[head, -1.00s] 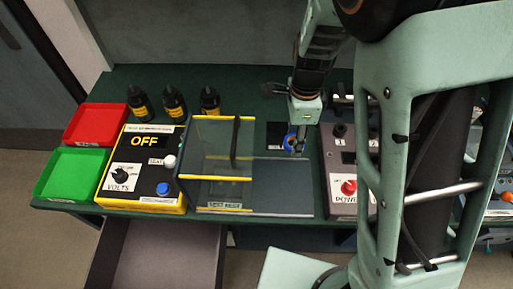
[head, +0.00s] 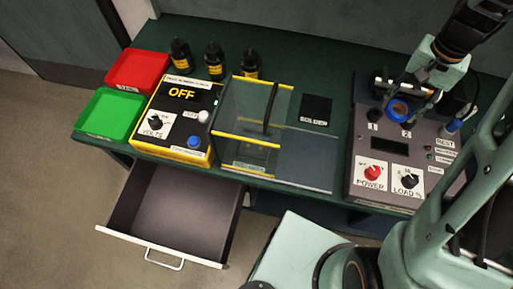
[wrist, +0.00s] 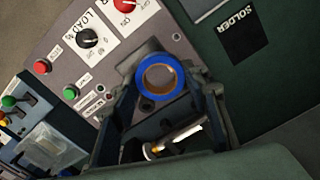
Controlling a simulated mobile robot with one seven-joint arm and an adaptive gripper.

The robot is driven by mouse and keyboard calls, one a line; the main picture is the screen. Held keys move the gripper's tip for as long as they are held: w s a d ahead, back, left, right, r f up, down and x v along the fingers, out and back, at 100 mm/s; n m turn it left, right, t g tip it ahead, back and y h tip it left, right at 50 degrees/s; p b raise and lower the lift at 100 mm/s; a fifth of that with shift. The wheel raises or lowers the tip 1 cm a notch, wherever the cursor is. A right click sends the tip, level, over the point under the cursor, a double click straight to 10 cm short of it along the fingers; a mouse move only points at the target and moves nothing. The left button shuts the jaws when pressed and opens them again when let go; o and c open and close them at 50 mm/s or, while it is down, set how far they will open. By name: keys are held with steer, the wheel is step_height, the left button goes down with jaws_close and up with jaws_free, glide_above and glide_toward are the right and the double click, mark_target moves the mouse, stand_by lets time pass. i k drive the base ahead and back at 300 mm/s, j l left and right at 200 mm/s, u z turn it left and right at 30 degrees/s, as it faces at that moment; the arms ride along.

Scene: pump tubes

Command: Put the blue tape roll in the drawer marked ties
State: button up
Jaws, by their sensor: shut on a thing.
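The blue tape roll (head: 398,110) is a small blue ring with a brown core. My gripper (head: 403,104) is shut on it and holds it above the grey load box. In the wrist view the roll (wrist: 160,76) sits between the fingertips of my gripper (wrist: 165,85). An open drawer (head: 170,205) with a pale handle hangs out under the bench's left part. Its inside looks empty. No mark on its front can be read from here.
The grey load box (head: 400,180) has POWER and LOAD knobs. A clear yellow-edged guard (head: 255,110) and the yellow OFF meter (head: 175,120) stand to its left. Green (head: 112,115) and red (head: 138,70) trays and several black bottles (head: 214,60) lie farther left. A black SOLDER square (head: 316,109) is bare.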

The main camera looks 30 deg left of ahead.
mark_target(184, 220)
steer(key=k, duration=1)
steer(key=k+j, duration=0.55)
steer(key=j, duration=0.15)
steer(key=k+j, duration=0.15)
steer(key=j, duration=0.2)
steer(key=i+j, duration=0.1)
steer(key=j, duration=0.35)
steer(key=i+j, duration=0.1)
steer(key=j, duration=0.4)
steer(key=l+z, duration=0.05)
